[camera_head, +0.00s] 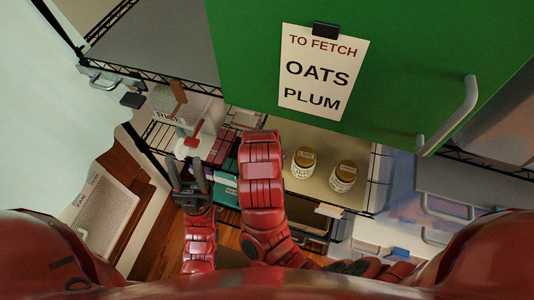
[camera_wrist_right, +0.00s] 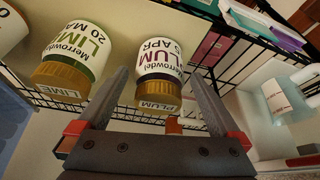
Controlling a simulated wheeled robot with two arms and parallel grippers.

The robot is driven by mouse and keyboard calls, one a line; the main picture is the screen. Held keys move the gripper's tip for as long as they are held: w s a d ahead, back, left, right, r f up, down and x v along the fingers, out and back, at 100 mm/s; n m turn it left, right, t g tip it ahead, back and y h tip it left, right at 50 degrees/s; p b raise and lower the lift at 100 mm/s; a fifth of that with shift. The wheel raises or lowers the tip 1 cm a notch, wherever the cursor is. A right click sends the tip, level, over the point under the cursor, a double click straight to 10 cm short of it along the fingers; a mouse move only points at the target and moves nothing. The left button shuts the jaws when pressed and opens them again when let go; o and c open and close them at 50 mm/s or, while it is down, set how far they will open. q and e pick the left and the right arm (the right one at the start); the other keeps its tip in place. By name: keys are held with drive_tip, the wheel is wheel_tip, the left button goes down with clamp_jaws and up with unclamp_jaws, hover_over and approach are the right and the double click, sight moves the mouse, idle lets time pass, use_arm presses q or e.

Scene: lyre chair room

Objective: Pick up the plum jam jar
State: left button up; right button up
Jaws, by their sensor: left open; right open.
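The plum jam jar (camera_wrist_right: 160,55) shows in the right wrist view, with a white label and a gold lid marked PLUM. My right gripper (camera_wrist_right: 152,88) is open, its two fingers on either side of the jar's lid end. I cannot tell whether they touch it. In the head view my red right arm hides the plum jar and the right gripper. The lime jar (camera_wrist_right: 78,60) stands beside the plum jar, and also shows in the head view (camera_head: 304,158). My left gripper (camera_head: 190,182) is open and empty at the left of the head view.
Another gold-lidded jar (camera_head: 344,175) stands beyond the lime jar on the shelf (camera_head: 322,196). A green door (camera_head: 410,60) carries a note (camera_head: 322,72) reading TO FETCH OATS PLUM. A container marked RICE (camera_head: 168,117) and a wire rack stand to the left.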

drive_tip(key=shift+d+f, duration=0.1)
drive_tip(key=shift+f, duration=0.45)
drive_tip(key=w+f+p, duration=0.2)
drive_tip(key=w+f, duration=0.1)
drive_tip(key=shift+d, duration=0.1)
drive_tip(key=shift+w+f+p, duration=0.15)
drive_tip(key=shift+f+p, duration=0.3)
drive_tip(key=shift+f, duration=0.1)
drive_tip(key=shift+w+f, duration=0.15)
drive_tip(key=shift+f, duration=0.05)
clamp_jaws()
